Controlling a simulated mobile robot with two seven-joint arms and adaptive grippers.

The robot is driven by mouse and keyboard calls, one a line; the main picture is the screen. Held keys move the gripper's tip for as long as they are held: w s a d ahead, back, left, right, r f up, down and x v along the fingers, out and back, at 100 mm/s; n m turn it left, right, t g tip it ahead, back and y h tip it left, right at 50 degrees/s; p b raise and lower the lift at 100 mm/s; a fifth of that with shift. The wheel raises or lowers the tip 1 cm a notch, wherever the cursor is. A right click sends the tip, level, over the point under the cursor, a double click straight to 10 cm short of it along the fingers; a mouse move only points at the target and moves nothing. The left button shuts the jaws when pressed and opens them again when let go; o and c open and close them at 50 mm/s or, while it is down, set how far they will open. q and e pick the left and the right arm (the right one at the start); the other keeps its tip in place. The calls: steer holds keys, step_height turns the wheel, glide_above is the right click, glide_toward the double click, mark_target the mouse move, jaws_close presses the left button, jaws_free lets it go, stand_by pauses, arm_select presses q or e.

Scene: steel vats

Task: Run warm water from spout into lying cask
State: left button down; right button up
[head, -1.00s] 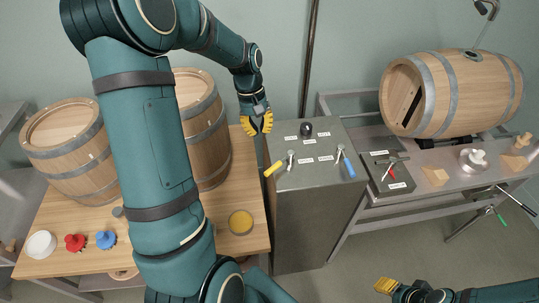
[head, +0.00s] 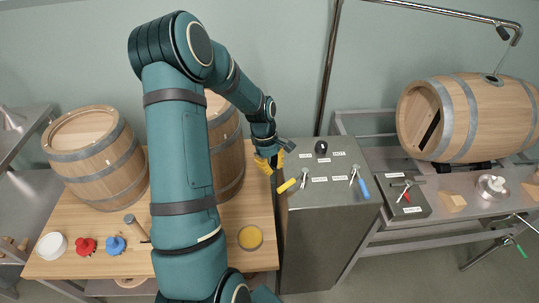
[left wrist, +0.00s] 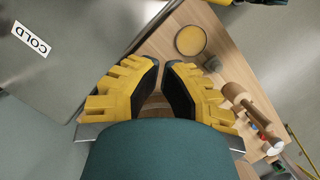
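The lying cask (head: 470,118) rests on its side on a steel stand at right. The spout (head: 517,38) ends above its bung hole (head: 491,79). A thin pale line joins them; I cannot tell whether it is water. A steel cabinet (head: 322,225) carries a yellow-handled lever (head: 287,185), a blue-handled lever (head: 364,189) and a black knob (head: 321,147), with small labels. A label reading COLD (left wrist: 31,39) shows in the left wrist view. My left gripper (head: 268,164) is open and empty, just left of and above the yellow handle. My right gripper is outside the head view.
A wooden table (head: 215,243) at left bears upright casks (head: 95,155), a yellow-filled dish (head: 250,238), a mallet (head: 136,228), and red (head: 86,246) and blue (head: 115,244) pieces. A yellow-and-dark sliver tops the left wrist view.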

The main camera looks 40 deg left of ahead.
mark_target(287, 183)
arm_select(q)
steer(key=shift+s+d+f, duration=0.1)
steer(key=shift+d, duration=0.95)
steer(key=shift+s+d+f, duration=0.1)
steer(key=shift+d, duration=0.95)
steer(key=shift+s+d+n, duration=0.2)
steer(key=shift+d+n, duration=0.35)
steer(key=shift+n, duration=0.35)
steer(key=shift+s+d+n+t, duration=0.15)
steer(key=shift+d+n+t, duration=0.3)
steer(key=shift+n, duration=0.25)
steer(key=shift+s+d+r+n, duration=0.1)
steer(key=shift+s+d+n, duration=0.05)
steer(key=shift+d+n, duration=0.65)
steer(key=shift+d+n+t+p, duration=0.35)
steer(key=shift+d+n+p, duration=0.25)
steer(key=shift+n, duration=0.4)
steer(key=n+p, duration=0.1)
steer(key=d+n, duration=0.1)
steer(key=shift+w+d+n+t+y+p, duration=0.2)
steer(key=shift+n+t+y+p, duration=0.1)
steer(key=shift+n+y+p, duration=0.1)
steer(key=shift+w+d, duration=0.15)
steer(key=shift+d, duration=0.2)
